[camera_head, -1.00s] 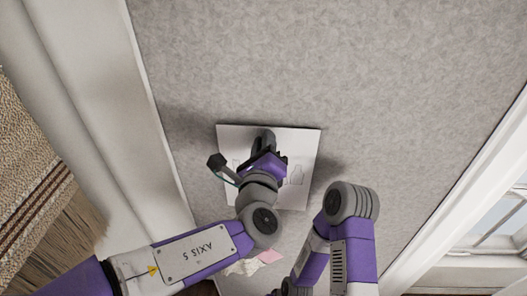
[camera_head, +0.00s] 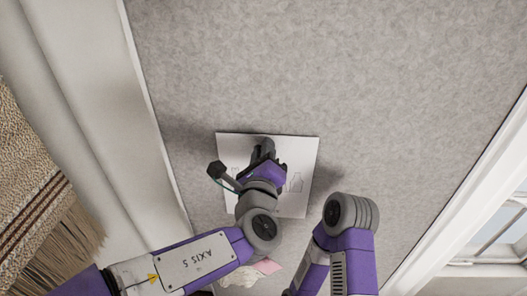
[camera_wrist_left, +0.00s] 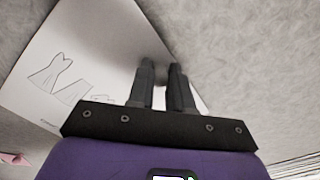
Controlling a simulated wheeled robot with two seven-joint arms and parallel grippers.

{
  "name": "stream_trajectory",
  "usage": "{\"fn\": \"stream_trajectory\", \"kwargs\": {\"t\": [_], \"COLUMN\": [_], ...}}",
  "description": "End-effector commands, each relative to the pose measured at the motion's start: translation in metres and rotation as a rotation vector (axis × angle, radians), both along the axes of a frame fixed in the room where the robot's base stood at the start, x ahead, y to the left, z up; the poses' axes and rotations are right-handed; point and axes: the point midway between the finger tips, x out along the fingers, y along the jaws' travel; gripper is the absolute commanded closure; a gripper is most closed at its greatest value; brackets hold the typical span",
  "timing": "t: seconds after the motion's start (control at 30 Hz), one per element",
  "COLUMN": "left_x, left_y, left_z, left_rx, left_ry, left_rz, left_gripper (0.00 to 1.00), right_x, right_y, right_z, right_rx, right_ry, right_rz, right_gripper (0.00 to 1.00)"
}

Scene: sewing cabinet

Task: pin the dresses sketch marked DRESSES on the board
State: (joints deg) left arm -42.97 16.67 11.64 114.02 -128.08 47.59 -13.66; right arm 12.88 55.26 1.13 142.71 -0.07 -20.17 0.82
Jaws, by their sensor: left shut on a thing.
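The dresses sketch is a white sheet (camera_head: 308,155) with line drawings of garments, lying over the grey board (camera_head: 350,75). In the left wrist view the sheet (camera_wrist_left: 100,45) shows dress outlines; any lettering is too small to read. My left gripper (camera_head: 264,148) is over the sheet's upper middle and hides part of it. In the left wrist view its fingers (camera_wrist_left: 162,72) are at the sheet's edge, shut on the sheet with a narrow gap between them. I cannot tell whether the sheet lies flat against the board. My right arm shows at the lower right, but its gripper is out of view.
A pink paper (camera_head: 267,267) and a crumpled whitish piece (camera_head: 238,277) are below the sketch. A white frame and wall run along the left, with a fringed rug (camera_head: 35,195) beyond. A window (camera_head: 495,240) is at the right. The upper board is bare.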

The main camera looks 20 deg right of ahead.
Motion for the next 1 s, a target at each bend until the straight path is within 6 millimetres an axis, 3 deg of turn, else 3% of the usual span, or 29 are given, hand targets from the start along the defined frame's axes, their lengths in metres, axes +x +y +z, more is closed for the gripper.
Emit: {"fn": "stream_trajectory", "kwargs": {"t": [0.37,0.4,0.57,0.87,1.0], "left_x": [0.003,0.003,0.003,0.002,-0.011], "left_y": [-0.001,-0.001,-0.001,-0.001,0.003], "left_z": [0.000,0.000,0.000,0.000,0.000], "left_rx": [0.000,0.000,0.000,0.000,-0.001], "left_ry": [0.000,0.000,0.000,0.000,-0.002], "left_rz": [0.000,0.000,0.000,0.000,-0.002], "left_gripper": [1.00,0.76,0.51,0.50,0.50], "right_x": [0.000,0.000,0.000,0.000,0.000], "right_y": [0.000,0.000,0.000,0.000,0.000], "right_z": [-0.001,-0.001,-0.001,-0.001,-0.006], "right_rx": [0.000,0.000,0.000,0.000,0.000], "right_ry": [0.000,0.000,0.000,0.000,0.000], "right_rz": [0.000,0.000,0.000,0.000,0.000], "right_gripper": [0.57,0.57,0.57,0.57,0.57]}}
